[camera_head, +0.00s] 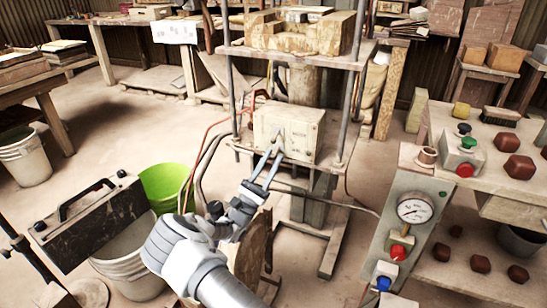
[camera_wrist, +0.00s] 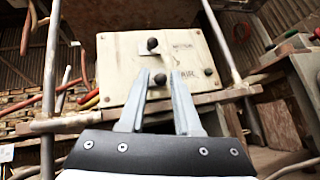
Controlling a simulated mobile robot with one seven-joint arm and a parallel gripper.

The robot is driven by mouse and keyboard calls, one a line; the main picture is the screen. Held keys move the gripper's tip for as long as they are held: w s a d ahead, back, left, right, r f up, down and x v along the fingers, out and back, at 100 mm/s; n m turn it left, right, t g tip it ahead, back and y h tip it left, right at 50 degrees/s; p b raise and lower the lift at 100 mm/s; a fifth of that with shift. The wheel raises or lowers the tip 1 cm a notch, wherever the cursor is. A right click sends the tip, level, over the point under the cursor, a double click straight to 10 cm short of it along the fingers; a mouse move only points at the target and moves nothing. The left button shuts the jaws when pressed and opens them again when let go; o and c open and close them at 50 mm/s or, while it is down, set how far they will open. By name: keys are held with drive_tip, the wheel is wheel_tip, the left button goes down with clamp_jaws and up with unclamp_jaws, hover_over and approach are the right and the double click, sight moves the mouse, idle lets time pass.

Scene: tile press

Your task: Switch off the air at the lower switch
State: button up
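A cream switch box (camera_head: 305,135) is mounted on the press frame; it also shows in the wrist view (camera_wrist: 120,60). On its face, an upper black-knobbed switch (camera_wrist: 152,44) sits beside lettering that seems to read MOTOR. A lower black-knobbed switch (camera_wrist: 160,79) sits beside lettering that reads AIR. My gripper (camera_wrist: 160,72) is open, with its two fingers spread on either side of the lower knob and a gap visible to each side of it. In the head view my gripper (camera_head: 275,152) reaches the box's front; its fingertips hide the switches there.
A small dark knob (camera_wrist: 208,71) is at the box's right. Press posts (camera_head: 355,80) flank the box, and hoses (camera_head: 205,150) run at its left. A green bucket (camera_head: 168,180) and a gauge panel (camera_head: 412,220) stand left and right of my arm.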

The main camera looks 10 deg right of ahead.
drive_tip(key=p+v, duration=0.1)
drive_tip(key=v, duration=1.5)
drive_tip(key=d+r+m+g, duration=0.6)
drive_tip(key=d+g, duration=0.1)
drive_tip(key=g, duration=0.3)
drive_tip(key=s+d+r+m+g+y, duration=0.8)
drive_tip(key=s+d+r+g+y, duration=0.1)
drive_tip(key=s+d+y, duration=0.25)
drive_tip(key=s+a+r+m+t+y, duration=0.3)
drive_tip(key=s+a+r+t+y, duration=0.25)
drive_tip(key=s, duration=0.35)
drive_tip(key=s+a+r+m+t+y, duration=0.35)
drive_tip(key=s+r+t+y, duration=0.2)
drive_tip(key=s, duration=0.45)
wheel_tip(320, 180, up, 23)
drive_tip(key=g+p, duration=0.1)
drive_tip(key=p, duration=2.2)
drive_tip(key=shift+w+n+y, duration=0.2)
drive_tip(key=shift+n+y, duration=0.15)
drive_tip(key=shift+y, duration=0.1)
